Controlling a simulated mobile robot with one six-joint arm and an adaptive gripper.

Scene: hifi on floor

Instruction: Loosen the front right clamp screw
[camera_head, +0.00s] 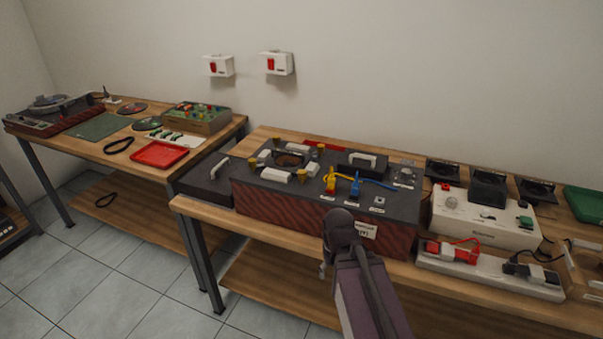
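A dark-topped unit with reddish woven sides (290,205) stands on the right workbench. On its top is a round dark-rimmed opening (290,159) with white blocks and small brass-coloured knobs around it. The knob at the front right of the opening (302,175) looks like the front right clamp screw; it is small, and its thread cannot be made out. My arm rises from the bottom in front of the unit, its rounded joint covering part of the front. A small grey part (323,269) beside it may belong to my gripper. No fingertips are clear, and nothing of mine visibly touches the knob.
Yellow (330,180) and blue (356,186) clip-like parts stand right of the knob. A white device (483,218) and a strip with red and black plugs (487,273) are farther right. The left bench holds a turntable (50,112) and red tray (158,154).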

